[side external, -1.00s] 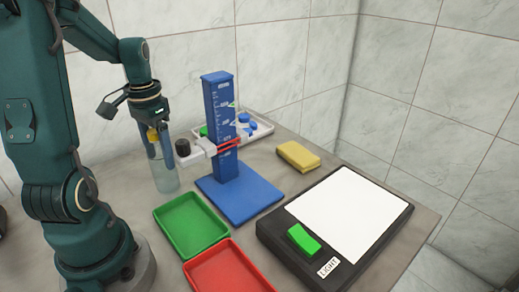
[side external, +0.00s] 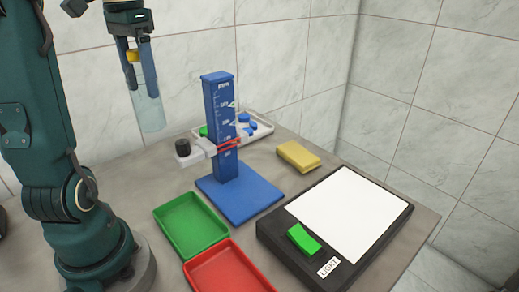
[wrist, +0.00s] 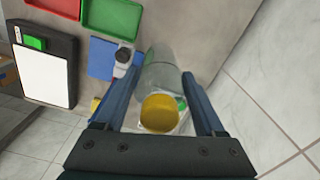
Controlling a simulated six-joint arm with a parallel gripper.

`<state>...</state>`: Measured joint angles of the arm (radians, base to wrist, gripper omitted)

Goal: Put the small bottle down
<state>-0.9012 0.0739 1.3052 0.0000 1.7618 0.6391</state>
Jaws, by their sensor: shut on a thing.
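The small bottle (side external: 148,103) is clear and pale, with a yellow cap. In the side view it hangs in the air, slightly tilted, left of the blue stand. My gripper (side external: 136,58) is shut on the bottle near its capped top. In the wrist view the yellow cap (wrist: 159,113) faces the camera, and the clear body lies between the two fingers of my gripper (wrist: 162,82). The bottle's lower end is clear of the table in the side view.
A blue stand (side external: 222,130) with a scale carries a side arm with a dark knob (side external: 182,148). Behind it is a white tray (side external: 262,131) with blue and green caps. Green (side external: 192,226) and red (side external: 229,270) trays, a yellow sponge (side external: 298,156) and a light box (side external: 347,213) stand nearby.

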